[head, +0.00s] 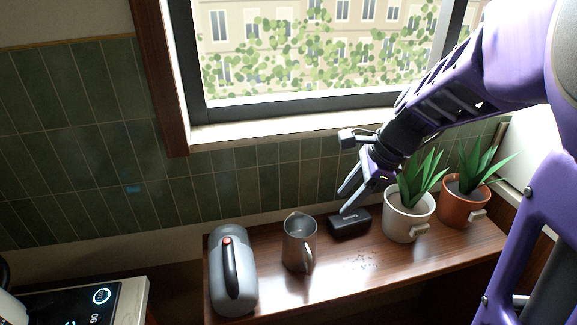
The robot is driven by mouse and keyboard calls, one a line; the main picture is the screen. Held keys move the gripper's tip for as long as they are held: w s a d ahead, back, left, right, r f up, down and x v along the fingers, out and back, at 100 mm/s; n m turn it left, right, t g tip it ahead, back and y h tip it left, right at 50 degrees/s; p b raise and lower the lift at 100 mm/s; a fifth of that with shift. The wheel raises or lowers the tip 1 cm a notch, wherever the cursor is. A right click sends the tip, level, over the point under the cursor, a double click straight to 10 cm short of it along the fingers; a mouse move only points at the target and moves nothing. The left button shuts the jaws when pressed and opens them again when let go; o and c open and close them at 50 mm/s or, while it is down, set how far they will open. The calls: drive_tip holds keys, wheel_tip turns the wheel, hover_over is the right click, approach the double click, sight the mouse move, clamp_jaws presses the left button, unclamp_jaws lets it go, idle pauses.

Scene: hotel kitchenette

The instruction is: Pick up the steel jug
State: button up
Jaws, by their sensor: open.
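The steel jug (298,243) stands upright on the brown wooden shelf, with its handle toward the front right. My gripper (347,203) is open, to the right of the jug and higher in the picture, apart from it. Its fingers point down and to the left, and their tips show just above a small black box (349,226). I cannot tell whether a fingertip touches that box.
A grey kettle (232,275) with a black handle stands close left of the jug. A white pot (408,222) and a terracotta pot (462,207) with plants stand on the right. A tiled wall and window lie behind.

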sight(302, 249)
drive_tip(key=s+a+f+g, duration=0.2)
drive_tip(key=s+f+g, duration=0.1)
drive_tip(key=s, duration=0.2)
drive_tip(key=shift+n, duration=0.3)
drive_tip(key=shift+b+x, duration=1.5)
drive_tip(key=shift+x, duration=6.9)
drive_tip(key=shift+w, duration=0.1)
clamp_jaws()
drive_tip(key=shift+w, duration=0.1)
